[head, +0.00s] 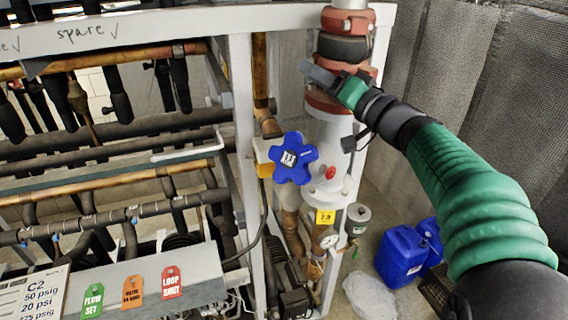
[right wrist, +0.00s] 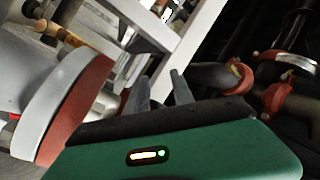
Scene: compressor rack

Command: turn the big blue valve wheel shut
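The big blue valve wheel (head: 294,158) is a lobed star-shaped handwheel with a white label at its hub. It is mounted on the pipework beside the white upright, in the middle of the head view. My right gripper (head: 312,72) is above it and slightly right, in front of the thick vertical pipe with red flanges, and apart from the wheel. In the right wrist view its two grey fingers (right wrist: 160,92) stand apart with nothing between them. The wheel cannot be made out in that view. My left gripper is not in view.
The white rack frame (head: 243,110) and a red-flanged pipe (head: 327,130) surround the wheel. Blue jugs (head: 402,256) stand on the floor. Pipes fill the left.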

